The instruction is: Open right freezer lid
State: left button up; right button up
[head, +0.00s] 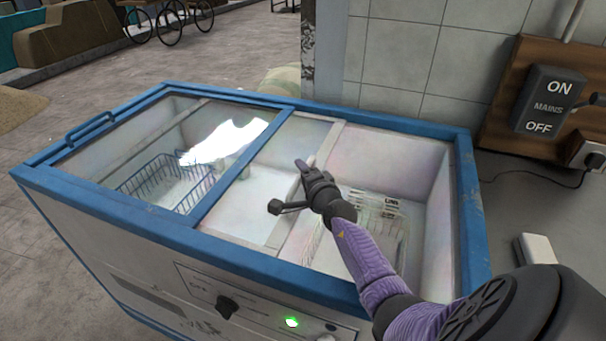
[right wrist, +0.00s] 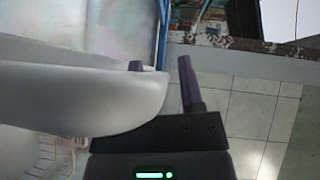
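The freezer (head: 130,225) is a white chest with a blue rim. Its right lid (head: 305,140) is a glass panel with a pale edge, set left so that it lies partly beneath the left lid (head: 150,140). The right end of the freezer is uncovered. My right gripper (head: 288,187) is at the right lid's pale edge, with its fingers spread apart. In the right wrist view, a large pale rounded bar (right wrist: 80,100) hides part of one finger; the other finger stands clear to its right. Contact cannot be told. My left gripper is out of view.
Wire baskets stand inside the freezer, one at left (head: 165,185) and one at right (head: 385,215). A tiled wall (head: 410,60) rises behind. A mains switch (head: 548,100) and a grey counter (head: 520,195) are at right.

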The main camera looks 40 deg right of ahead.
grip_shut()
dwell(1.2)
